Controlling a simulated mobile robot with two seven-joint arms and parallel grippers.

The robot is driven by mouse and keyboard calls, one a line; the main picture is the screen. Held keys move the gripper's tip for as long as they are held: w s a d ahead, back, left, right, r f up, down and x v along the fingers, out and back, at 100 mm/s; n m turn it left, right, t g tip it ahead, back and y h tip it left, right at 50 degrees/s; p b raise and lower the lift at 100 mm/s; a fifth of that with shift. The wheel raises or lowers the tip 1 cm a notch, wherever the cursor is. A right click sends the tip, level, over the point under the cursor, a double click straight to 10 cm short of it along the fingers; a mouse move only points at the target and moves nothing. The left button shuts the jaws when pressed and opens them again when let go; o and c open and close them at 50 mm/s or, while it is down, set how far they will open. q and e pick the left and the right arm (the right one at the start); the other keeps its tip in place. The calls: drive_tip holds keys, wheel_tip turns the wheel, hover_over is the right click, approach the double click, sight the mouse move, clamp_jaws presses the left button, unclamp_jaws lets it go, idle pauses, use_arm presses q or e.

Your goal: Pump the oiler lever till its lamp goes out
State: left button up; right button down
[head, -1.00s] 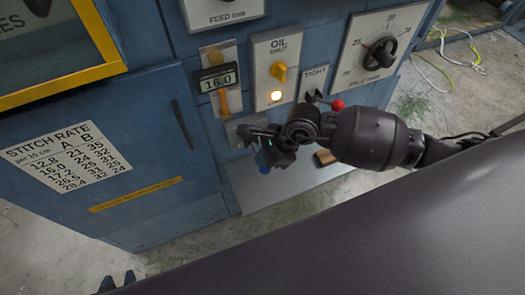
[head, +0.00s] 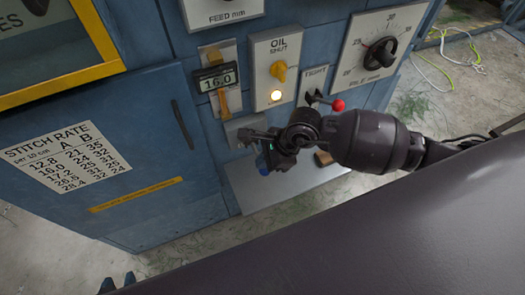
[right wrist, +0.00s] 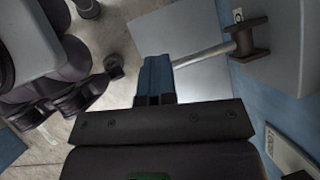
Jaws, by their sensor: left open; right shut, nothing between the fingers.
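The oil panel (head: 276,60) has a yellow knob (head: 279,70) and a lamp (head: 275,95) that glows warm white. Below it, a small grey box (head: 240,131) on the cabinet front is partly behind my right gripper (head: 264,167). In the right wrist view a pale lever rod (right wrist: 205,55) runs from a dark brown pivot (right wrist: 250,40) on a grey box toward my right fingertips (right wrist: 155,75). These are shut and empty; contact with the rod cannot be told, and its far end is hidden. My left gripper (head: 118,283) is open at the bottom left, far from the panel.
A red-knobbed lever (head: 338,105) on the "TIGHT" plate sits just above my right arm. A pile dial (head: 380,52) is to its right and a 16.0 display (head: 216,78) to the left. A grey ledge (head: 255,195) juts out below. A brown piece (head: 323,158) peeks from under my arm.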

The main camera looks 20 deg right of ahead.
sight(257, 155)
use_arm(q)
drive_tip(key=shift+f, duration=0.2)
use_arm(e)
drive_tip(key=shift+s+f, duration=0.25)
drive_tip(key=shift+f, duration=0.3)
idle(0.3)
idle(0.4)
drive_tip(key=shift+w+r+p, duration=0.45)
drive_tip(key=shift+w+r, duration=0.05)
drive_tip(key=shift+r, duration=0.55)
drive_tip(key=shift+w+r+p, duration=0.45)
drive_tip(key=shift+w+r, duration=0.05)
drive_tip(key=shift+r, duration=0.55)
drive_tip(key=shift+w+r+p, duration=0.45)
drive_tip(key=shift+w+r, duration=0.05)
drive_tip(key=shift+r, duration=0.55)
use_arm(q)
drive_tip(key=shift+t, duration=0.3)
drive_tip(key=shift+w+r, duration=0.25)
drive_tip(key=shift+r, duration=0.55)
drive_tip(key=shift+w+r, duration=0.25)
drive_tip(key=shift+r, duration=0.55)
drive_tip(key=shift+w+r, duration=0.25)
drive_tip(key=shift+r, duration=0.55)
use_arm(e)
drive_tip(key=shift+w+r, duration=0.15)
drive_tip(key=shift+r, duration=0.2)
drive_tip(key=shift+r, duration=0.1)
